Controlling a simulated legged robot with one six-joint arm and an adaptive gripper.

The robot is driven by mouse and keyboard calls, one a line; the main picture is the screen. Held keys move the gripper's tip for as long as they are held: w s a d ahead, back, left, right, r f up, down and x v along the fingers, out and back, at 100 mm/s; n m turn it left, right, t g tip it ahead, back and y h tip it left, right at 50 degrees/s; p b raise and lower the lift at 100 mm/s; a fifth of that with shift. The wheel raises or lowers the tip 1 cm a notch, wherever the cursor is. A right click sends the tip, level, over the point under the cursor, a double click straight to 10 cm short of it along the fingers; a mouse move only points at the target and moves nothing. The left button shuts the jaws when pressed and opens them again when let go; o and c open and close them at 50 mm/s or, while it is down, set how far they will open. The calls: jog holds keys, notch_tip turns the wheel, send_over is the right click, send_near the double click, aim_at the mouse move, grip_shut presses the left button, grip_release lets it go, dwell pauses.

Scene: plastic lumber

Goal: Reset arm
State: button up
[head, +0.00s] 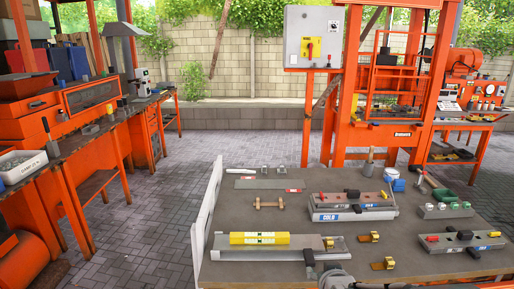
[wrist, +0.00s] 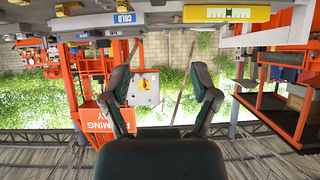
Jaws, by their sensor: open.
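My gripper (wrist: 162,84) shows in the wrist view with its two dark fingers spread wide apart. It is open, and nothing is between the fingers. The wrist view appears upside down, with the workbench things along its top edge.
The workbench (head: 270,211) holds a yellow level (head: 259,238), a grey block marked COLD (head: 325,217), a wooden dumbbell-shaped piece (head: 270,204) and brass pieces (head: 383,264). A white panel (head: 208,208) edges its left side. Paved floor (head: 160,205) lies clear to the left.

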jog(key=s+r+g, duration=0.3)
jog(key=s+r, duration=0.1)
jog(key=s, duration=0.6)
jog(key=s+r+g, duration=0.3)
jog(key=s+r, duration=0.1)
jog(key=s, duration=0.7)
jog(key=shift+a+r, duration=0.25)
jog(key=shift+a, duration=0.05)
jog(key=shift+w, duration=0.1)
dwell(0.4)
